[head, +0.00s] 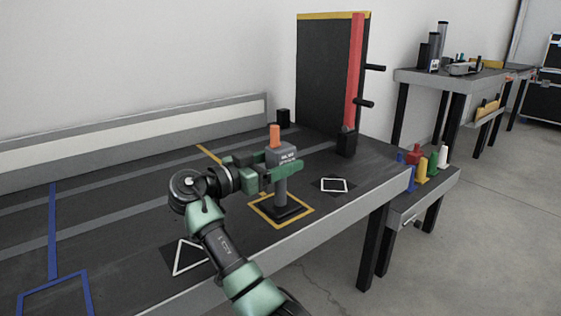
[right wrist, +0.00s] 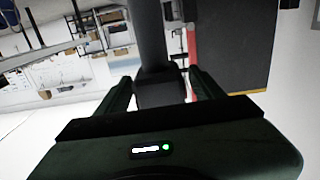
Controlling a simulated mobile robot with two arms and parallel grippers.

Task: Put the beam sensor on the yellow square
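The beam sensor (head: 282,155) is a grey box with an orange top on a post with a dark base. It stands upright on the table, its base inside the yellow square (head: 308,221). My right gripper (head: 272,165) has its green fingers on either side of the sensor's grey head. In the right wrist view, the sensor's head and post (right wrist: 151,40) show between the two fingers (right wrist: 160,85). Whether the fingers press on the head or stand slightly clear of it is hard to tell. My left gripper is not in view.
White-outlined marks (head: 334,185) lie right and left of the yellow square, and a blue outline (head: 55,282) at the left. A black panel with a red post (head: 355,75) stands at the back. Coloured pieces (head: 421,169) stand on a lower bench at the right.

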